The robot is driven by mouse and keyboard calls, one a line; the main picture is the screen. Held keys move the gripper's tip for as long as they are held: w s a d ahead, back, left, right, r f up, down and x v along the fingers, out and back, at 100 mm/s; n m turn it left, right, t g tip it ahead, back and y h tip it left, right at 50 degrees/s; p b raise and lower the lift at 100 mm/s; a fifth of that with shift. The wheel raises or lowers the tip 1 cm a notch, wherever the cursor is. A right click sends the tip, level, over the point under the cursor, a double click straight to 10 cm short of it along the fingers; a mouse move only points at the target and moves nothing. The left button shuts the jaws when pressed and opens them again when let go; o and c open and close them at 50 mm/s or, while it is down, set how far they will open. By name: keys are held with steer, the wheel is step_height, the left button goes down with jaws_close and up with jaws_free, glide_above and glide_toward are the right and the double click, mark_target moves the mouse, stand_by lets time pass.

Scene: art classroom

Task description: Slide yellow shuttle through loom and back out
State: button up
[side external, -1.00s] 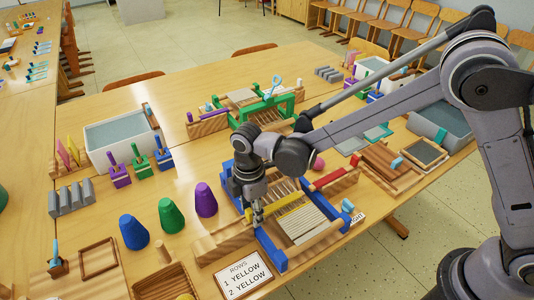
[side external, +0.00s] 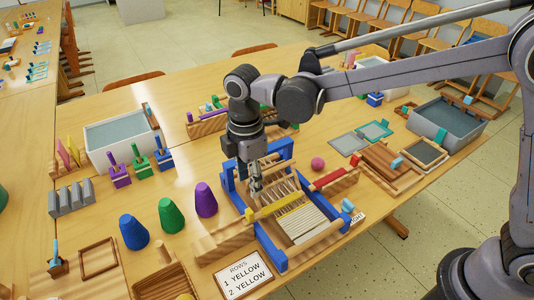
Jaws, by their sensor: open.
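The yellow shuttle (side external: 280,208) lies across the blue-framed loom (side external: 272,251), over its pale warp threads, inside the frame. My gripper (side external: 256,194) is open and empty. It hangs pointing down above the left part of the loom, behind the shuttle's left end and apart from it as far as this view shows. My gripper and wrist hide part of the loom's left back side. A wooden rest (side external: 222,243) left of the loom looks empty. A red shuttle (side external: 331,179) lies on a wooden rest to the right of the loom.
A card (side external: 243,277) in front reads "ROWS 1 YELLOW 2 YELLOW". Blue (side external: 133,232), green (side external: 170,215) and purple (side external: 205,200) cones stand to the left. A pink ball (side external: 318,163) lies behind the red shuttle.

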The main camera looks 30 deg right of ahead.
mark_target(249, 211)
steer(key=shift+r, duration=0.25)
steer(key=f, duration=1.2)
steer(key=shift+a, duration=0.3)
jaws_close()
